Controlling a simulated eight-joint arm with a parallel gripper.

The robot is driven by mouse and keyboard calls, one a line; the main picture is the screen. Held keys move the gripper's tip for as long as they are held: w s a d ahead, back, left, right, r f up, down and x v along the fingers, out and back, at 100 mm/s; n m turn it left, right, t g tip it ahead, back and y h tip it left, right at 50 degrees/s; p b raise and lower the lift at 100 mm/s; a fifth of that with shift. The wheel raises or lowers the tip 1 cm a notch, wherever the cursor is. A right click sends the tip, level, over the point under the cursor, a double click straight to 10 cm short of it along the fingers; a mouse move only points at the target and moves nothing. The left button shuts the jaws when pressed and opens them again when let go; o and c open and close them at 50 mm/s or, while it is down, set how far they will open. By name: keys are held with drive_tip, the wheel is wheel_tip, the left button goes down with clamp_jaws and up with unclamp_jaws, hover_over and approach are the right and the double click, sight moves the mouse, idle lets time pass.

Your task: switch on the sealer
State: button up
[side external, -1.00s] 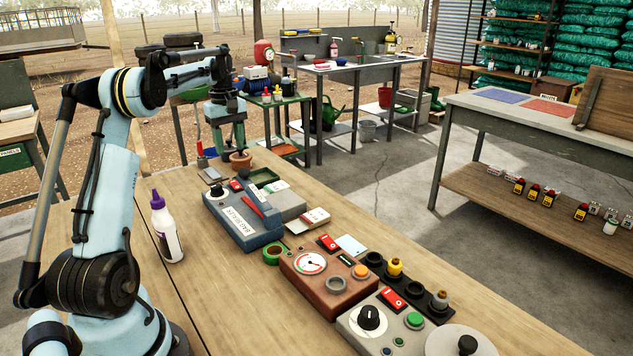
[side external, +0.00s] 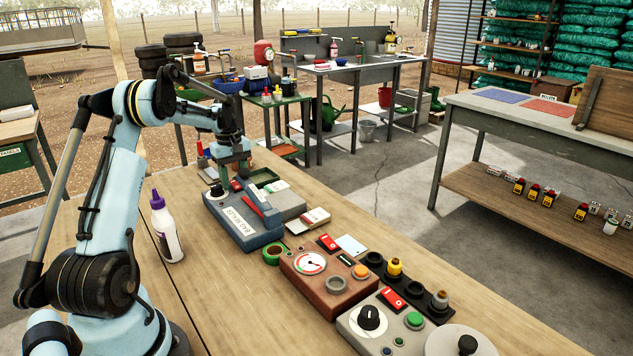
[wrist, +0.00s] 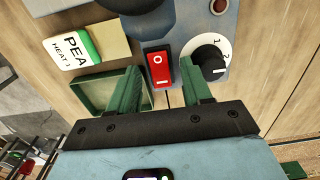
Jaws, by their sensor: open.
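The sealer (side external: 270,231) is a blue-grey box with a white label, a dark knob and a red lever on the table. In the wrist view its red rocker switch (wrist: 158,70) sits between a white numbered dial (wrist: 207,62) and a green tray. The switch shows a white ring and a white bar; I cannot tell which way it is tilted. My gripper (wrist: 161,76) is open, with its green fingers either side of the switch and nothing between them. In the side view my gripper (side external: 238,172) is low over the sealer's far end and hides the switch partly.
A white bottle with a purple cap (side external: 166,228) stands left of the sealer. A brown gauge box (side external: 312,291) and a grey control box (side external: 351,332) stand nearer the camera. A green tray (wrist: 85,92) lies close beside the sealer.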

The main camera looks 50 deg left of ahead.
clamp_jaws()
drive_tip(key=shift+a+h, duration=0.2)
drive_tip(key=shift+h, duration=0.6)
unclamp_jaws()
drive_tip(key=shift+r, duration=0.1)
wheel_tip(320, 180, up, 12)
drive_tip(key=a, duration=0.1)
drive_tip(key=shift+a, duration=0.3)
